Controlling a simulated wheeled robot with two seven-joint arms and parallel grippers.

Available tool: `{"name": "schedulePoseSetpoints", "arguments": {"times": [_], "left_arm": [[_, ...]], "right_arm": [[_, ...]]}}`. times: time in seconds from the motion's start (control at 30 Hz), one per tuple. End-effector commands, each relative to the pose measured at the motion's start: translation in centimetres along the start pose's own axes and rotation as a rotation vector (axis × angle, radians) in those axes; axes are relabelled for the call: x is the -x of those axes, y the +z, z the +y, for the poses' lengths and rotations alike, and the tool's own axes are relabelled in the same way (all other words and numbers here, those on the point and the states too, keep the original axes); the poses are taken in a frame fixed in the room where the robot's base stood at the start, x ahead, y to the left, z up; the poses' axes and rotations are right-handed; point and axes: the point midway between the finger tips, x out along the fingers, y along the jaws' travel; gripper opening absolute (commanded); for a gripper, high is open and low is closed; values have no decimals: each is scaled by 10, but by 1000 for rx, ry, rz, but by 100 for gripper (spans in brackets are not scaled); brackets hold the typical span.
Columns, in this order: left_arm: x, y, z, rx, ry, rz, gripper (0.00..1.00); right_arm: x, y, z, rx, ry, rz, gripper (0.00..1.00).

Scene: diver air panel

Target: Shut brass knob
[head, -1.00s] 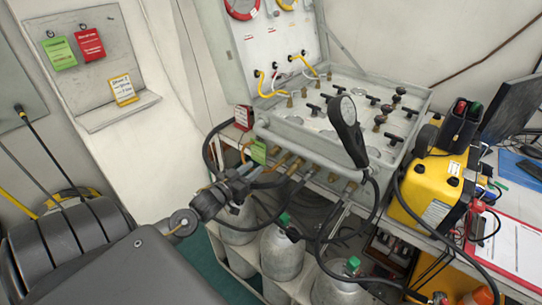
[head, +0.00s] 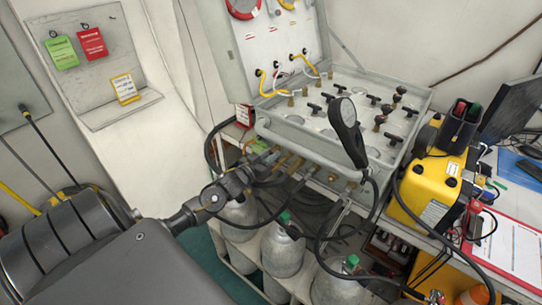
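The grey air panel (head: 317,150) stands on the bench with its lid raised. Brass fittings (head: 291,163) stick out of the panel's front side. My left gripper (head: 268,160) is at the panel's front left, close to these fittings and well apart from the round knobs. Its fingertips are small and dark against the hoses, so their opening is unclear. My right gripper is not in view.
Black T-handles (head: 313,108) rise from the panel top. Dark hoses hang below the front edge, over grey cylinders (head: 283,250). A yellow case (head: 430,190) stands to the right.

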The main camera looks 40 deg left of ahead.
Motion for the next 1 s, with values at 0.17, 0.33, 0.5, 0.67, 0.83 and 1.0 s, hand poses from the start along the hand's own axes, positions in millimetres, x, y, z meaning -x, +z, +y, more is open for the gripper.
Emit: {"name": "schedulePoseSetpoints", "arguments": {"times": [0.17,0.33,0.5,0.67,0.83,1.0], "left_arm": [[0,0,0,0,0,0,0],[0,0,3,-9,3,-1,0],[0,0,1,-58,3,-2,0],[0,-1,1,-155,3,-3,0],[0,-1,0,-302,2,-4,0],[0,-1,0,-465,2,-7,0]], "right_arm": [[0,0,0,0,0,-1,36],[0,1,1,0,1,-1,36],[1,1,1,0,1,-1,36],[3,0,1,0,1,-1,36],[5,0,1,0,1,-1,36],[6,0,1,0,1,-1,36]]}}
